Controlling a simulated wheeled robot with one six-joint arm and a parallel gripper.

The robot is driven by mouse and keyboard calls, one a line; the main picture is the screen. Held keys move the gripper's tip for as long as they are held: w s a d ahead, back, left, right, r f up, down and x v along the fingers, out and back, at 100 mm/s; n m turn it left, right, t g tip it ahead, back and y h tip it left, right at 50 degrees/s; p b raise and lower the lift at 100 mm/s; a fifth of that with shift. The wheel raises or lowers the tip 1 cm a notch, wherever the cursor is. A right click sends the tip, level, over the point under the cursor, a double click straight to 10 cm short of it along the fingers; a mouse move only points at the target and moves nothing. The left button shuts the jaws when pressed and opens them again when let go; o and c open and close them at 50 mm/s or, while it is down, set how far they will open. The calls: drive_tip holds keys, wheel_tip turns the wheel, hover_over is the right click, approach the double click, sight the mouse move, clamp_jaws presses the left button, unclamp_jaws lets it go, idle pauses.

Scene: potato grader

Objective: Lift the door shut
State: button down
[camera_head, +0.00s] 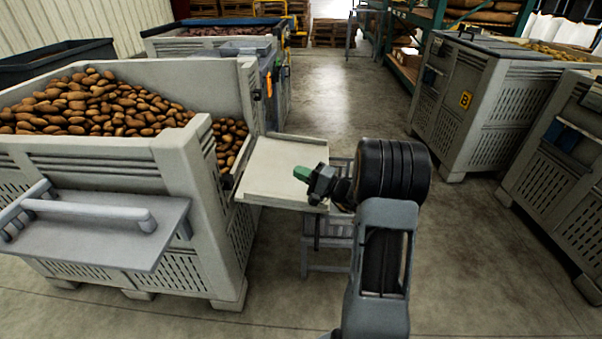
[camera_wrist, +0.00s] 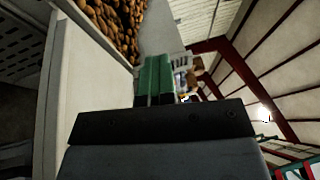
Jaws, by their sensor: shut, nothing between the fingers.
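The door (camera_head: 275,172) is a pale flat panel hanging open from the side of a grey potato crate (camera_head: 185,170). It sticks out to the right of the crate, close to level. My gripper (camera_head: 302,173) overlaps the door's right part in the head view, its green fingers together and empty. In the wrist view the green fingers (camera_wrist: 154,78) point toward the crate's potatoes (camera_wrist: 112,22). A pale panel edge (camera_wrist: 92,85), likely the door, runs along the left there. I cannot tell whether the fingers touch it.
Potatoes (camera_head: 95,105) fill the crate and show in the opening beside the door. A grey stand (camera_head: 325,250) is below the door's right end. More crates (camera_head: 485,105) stand at the right. The aisle floor (camera_head: 335,95) is clear.

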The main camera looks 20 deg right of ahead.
drive_tip(key=c, duration=1.1)
unclamp_jaws()
drive_tip(key=p+v, duration=0.1)
drive_tip(key=v, duration=1.3)
drive_tip(key=shift+a, duration=0.1)
